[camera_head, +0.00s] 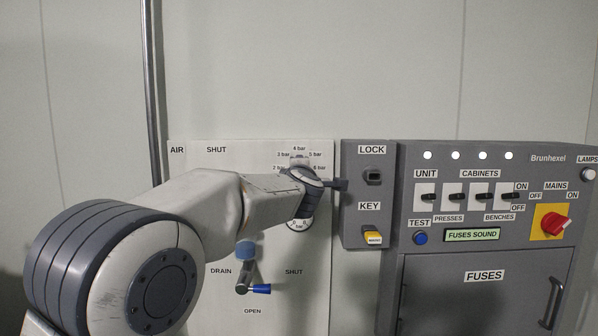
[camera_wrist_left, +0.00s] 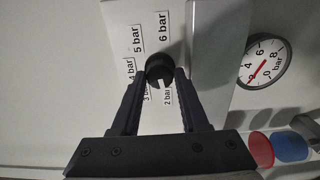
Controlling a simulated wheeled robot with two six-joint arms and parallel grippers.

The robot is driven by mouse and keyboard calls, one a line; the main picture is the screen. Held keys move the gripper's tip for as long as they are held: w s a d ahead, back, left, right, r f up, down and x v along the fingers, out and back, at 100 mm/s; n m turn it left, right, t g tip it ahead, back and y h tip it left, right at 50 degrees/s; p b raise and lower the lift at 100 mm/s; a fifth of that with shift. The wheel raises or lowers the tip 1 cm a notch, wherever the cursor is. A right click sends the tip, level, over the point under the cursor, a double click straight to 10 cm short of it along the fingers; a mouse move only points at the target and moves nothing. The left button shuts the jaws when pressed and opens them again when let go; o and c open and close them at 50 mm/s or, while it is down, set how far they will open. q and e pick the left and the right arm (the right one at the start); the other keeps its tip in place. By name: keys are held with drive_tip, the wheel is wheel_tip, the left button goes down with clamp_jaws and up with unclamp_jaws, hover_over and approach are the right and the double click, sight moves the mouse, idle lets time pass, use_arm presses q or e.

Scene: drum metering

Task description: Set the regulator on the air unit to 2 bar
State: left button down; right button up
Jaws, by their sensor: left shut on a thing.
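The regulator knob (camera_wrist_left: 158,68) is round and black with a white mark. It sits on a pale panel (camera_wrist_left: 118,20) among printed labels from 2 bar to 6 bar. In the left wrist view the mark points toward the 2 bar label (camera_wrist_left: 168,96). My left gripper (camera_wrist_left: 160,76) is shut on the knob, one finger on each side. The pressure gauge (camera_wrist_left: 264,62) has a red needle near the low end of its scale, around 2. In the head view my left arm hides most of the knob and much of the gauge (camera_head: 298,225).
The grey lock box (camera_head: 351,228) with a yellow key tag (camera_head: 373,238) stands close right of my gripper. A fuse cabinet (camera_head: 400,260) with switches is further right. A blue-handled drain valve (camera_head: 261,288) sits below my arm. A vertical pipe (camera_head: 152,90) runs up the wall.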

idle(0.3)
use_arm(q)
drive_tip(key=c, duration=0.7)
unclamp_jaws()
drive_tip(key=s+b, duration=0.2)
drive_tip(key=s, duration=0.8)
drive_tip(key=shift+s+b, duration=0.25)
drive_tip(key=shift+b, duration=0.15)
